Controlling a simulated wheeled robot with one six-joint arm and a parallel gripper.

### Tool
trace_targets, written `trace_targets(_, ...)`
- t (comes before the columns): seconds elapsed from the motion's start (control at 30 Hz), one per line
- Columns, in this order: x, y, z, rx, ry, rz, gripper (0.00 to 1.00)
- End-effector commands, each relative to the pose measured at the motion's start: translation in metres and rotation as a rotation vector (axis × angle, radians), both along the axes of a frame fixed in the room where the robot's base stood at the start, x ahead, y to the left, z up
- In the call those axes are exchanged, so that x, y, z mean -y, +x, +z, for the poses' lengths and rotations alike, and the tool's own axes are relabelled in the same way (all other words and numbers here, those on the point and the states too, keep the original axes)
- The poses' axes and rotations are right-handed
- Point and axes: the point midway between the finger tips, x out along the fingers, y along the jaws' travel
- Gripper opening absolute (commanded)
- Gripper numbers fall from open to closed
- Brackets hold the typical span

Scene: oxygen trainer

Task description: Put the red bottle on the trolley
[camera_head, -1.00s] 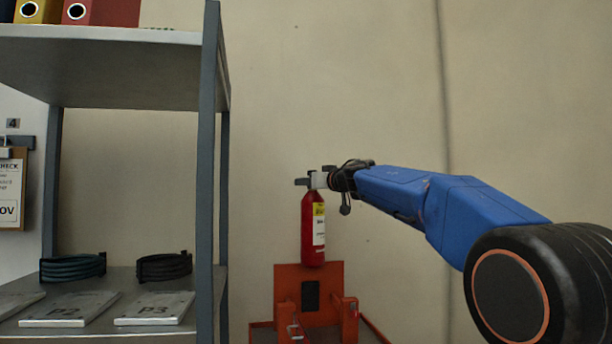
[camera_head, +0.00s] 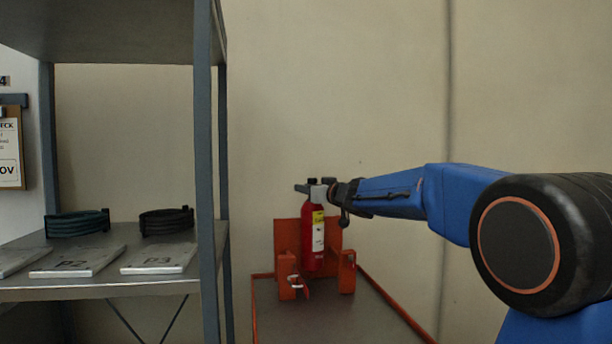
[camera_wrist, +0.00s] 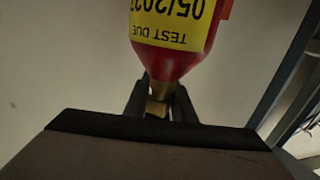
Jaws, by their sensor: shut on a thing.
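The red bottle (camera_head: 312,247) has a yellow band and a white label. It hangs upright from my gripper (camera_head: 316,190), which is shut on its neck. In the wrist view the bottle (camera_wrist: 160,62) shows its "TEST DUE" label, with the gripper (camera_wrist: 158,104) around its brass neck. The orange-red trolley (camera_head: 394,301) stands against the wall, with a grey deck and an upright back holder. In the head view the bottle is in front of the holder's back plate, between its two side posts. I cannot tell whether its base touches anything.
A grey metal shelf unit (camera_head: 206,150) stands close on the left. Its lower shelf holds coiled dark hoses (camera_head: 166,221) and flat plates marked P2 (camera_head: 76,262) and P3 (camera_head: 158,259). A clipboard (camera_head: 10,152) hangs at far left. The wall right of the bottle is bare.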

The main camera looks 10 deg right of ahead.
Motion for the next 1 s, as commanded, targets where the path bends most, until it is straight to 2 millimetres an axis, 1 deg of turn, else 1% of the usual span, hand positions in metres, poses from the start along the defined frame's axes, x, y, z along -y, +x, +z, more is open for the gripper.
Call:
trace_targets(0.1,0.0,-0.001,-0.01,0.002,0.002,0.001,0.0)
trace_targets(0.37,0.0,-0.001,-0.025,0.002,0.002,0.001,0.0)
trace_targets(0.5,0.0,0.0,-0.041,0.0,0.002,0.001,0.0)
trace_targets(0.6,0.0,0.0,-0.049,0.002,0.002,0.002,0.0)
trace_targets(0.73,0.0,0.0,-0.054,0.004,0.002,0.001,0.0)
trace_targets(1.0,0.0,-0.001,-0.055,0.004,0.002,0.001,0.0)
